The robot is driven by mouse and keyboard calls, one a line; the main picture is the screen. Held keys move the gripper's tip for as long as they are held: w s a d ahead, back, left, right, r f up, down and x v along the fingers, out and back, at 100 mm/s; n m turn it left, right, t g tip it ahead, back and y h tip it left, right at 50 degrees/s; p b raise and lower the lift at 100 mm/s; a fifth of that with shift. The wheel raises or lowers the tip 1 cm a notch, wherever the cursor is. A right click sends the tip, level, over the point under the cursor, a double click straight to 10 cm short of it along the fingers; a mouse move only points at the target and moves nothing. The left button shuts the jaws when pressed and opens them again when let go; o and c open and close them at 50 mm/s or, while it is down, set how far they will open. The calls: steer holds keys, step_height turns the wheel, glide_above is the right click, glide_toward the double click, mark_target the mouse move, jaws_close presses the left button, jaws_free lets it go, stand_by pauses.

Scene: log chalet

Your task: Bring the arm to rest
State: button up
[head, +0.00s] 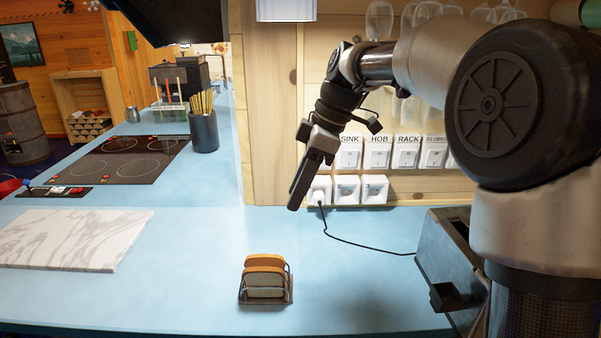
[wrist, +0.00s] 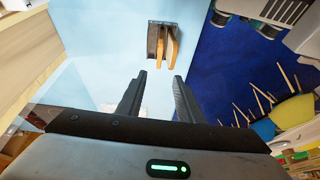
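My gripper (head: 303,190) hangs above the blue counter in the head view, in front of the row of switches and sockets, with its fingers pointing down. In the wrist view my gripper (wrist: 158,82) shows its two fingers apart with nothing between them. My arm reaches in from the right of the head view. A rack with bread slices (head: 265,279) stands on the counter below and in front of the gripper, clear of it. The rack also shows beyond the fingertips in the wrist view (wrist: 163,42).
A toaster (head: 452,262) stands at the right, its black cord (head: 365,246) running to a wall socket (head: 319,191). A marble board (head: 75,238) lies at the left, with a hob (head: 130,158) and a utensil pot (head: 203,131) behind. The counter (head: 190,270) between board and rack is clear.

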steer(key=s+d+r+m+t+h+p, duration=0.3)
steer(key=s+d+r+m+p, duration=0.2)
steer(key=s+d+r+m, duration=0.45)
steer(key=s+d+f+m+t+p, duration=0.1)
steer(key=s+d+m+p, duration=0.1)
steer(key=s, duration=0.5)
steer(key=s+d+f+m+t+h+p, duration=0.1)
steer(key=s+d+f+m, duration=0.1)
steer(key=s+d+m, duration=0.3)
steer(key=shift+s+d+f+m+t+p, duration=0.2)
steer(key=shift+s+m+t+p, duration=0.15)
steer(key=shift+s+m, duration=0.8)
steer(key=shift+s+n, duration=0.25)
steer(key=shift+n, duration=0.05)
